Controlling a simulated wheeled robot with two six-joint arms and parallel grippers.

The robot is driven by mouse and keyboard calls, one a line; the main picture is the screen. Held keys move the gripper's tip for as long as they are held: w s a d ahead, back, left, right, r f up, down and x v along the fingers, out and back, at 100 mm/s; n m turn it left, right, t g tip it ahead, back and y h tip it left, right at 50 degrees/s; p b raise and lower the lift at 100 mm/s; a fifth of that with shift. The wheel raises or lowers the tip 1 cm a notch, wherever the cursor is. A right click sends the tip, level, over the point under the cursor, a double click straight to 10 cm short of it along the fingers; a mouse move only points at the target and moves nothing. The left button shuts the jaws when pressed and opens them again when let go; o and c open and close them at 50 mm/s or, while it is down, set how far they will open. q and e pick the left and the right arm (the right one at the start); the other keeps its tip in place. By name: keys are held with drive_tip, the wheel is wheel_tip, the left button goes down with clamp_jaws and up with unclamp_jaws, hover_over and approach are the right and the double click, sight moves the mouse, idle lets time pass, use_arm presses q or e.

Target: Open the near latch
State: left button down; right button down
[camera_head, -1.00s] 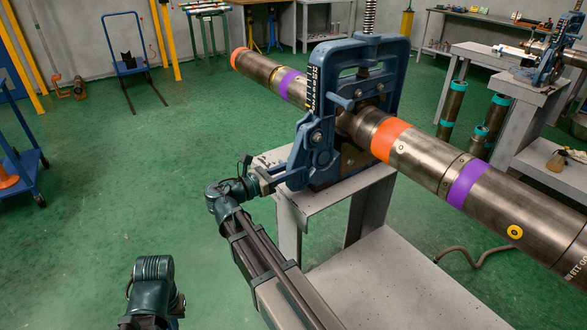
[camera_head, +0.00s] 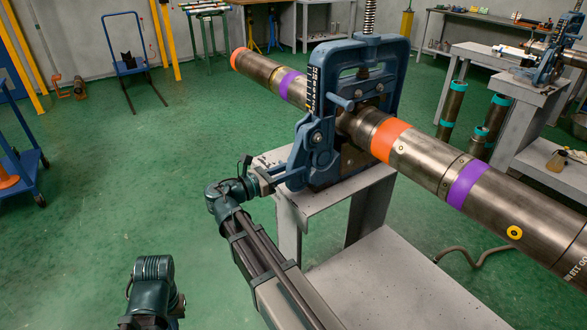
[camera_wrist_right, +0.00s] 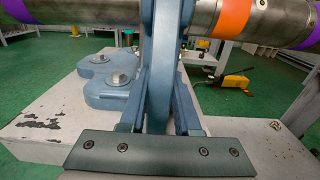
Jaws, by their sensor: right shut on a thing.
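The blue pipe vise (camera_head: 393,75) stands on a grey stand, clamped around a long steel pipe (camera_head: 420,158) with orange and purple bands. Its near latch (camera_head: 311,145) is a blue lever on the vise's near left side, standing roughly upright beside the frame. My right gripper (camera_head: 276,180) is at the latch's lower end. In the right wrist view, my right gripper (camera_wrist_right: 160,95) is shut on the blue latch (camera_wrist_right: 160,60), with a finger on each side. My left arm shows at the lower left of the head view, but its gripper fingers do not show.
The grey stand (camera_head: 385,275) has a low shelf in front of the vise. A hose (camera_head: 480,250) lies on the floor to the right. Dark pipes with teal bands (camera_head: 452,108) stand behind the pipe.

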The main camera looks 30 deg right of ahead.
sight(289, 162)
drive_tip(key=shift+s+a+r+y+p, duration=0.1)
drive_tip(key=shift+a+r+y+p, duration=0.8)
drive_tip(key=shift+p, duration=2)
drive_tip(key=shift+s+a+r+y+p, duration=0.1)
drive_tip(key=shift+a+r+y+p, duration=0.95)
drive_tip(key=shift+p, duration=1.8)
drive_tip(key=shift+a+r+y+p, duration=0.2)
drive_tip(key=shift+r+y+p, duration=0.5)
drive_tip(key=shift+y+p, duration=1.5)
drive_tip(key=shift+a+r+h+p, duration=0.15)
drive_tip(key=shift+h+p, duration=0.1)
drive_tip(key=shift+p, duration=1.35)
drive_tip(key=c, duration=0.6)
unclamp_jaws()
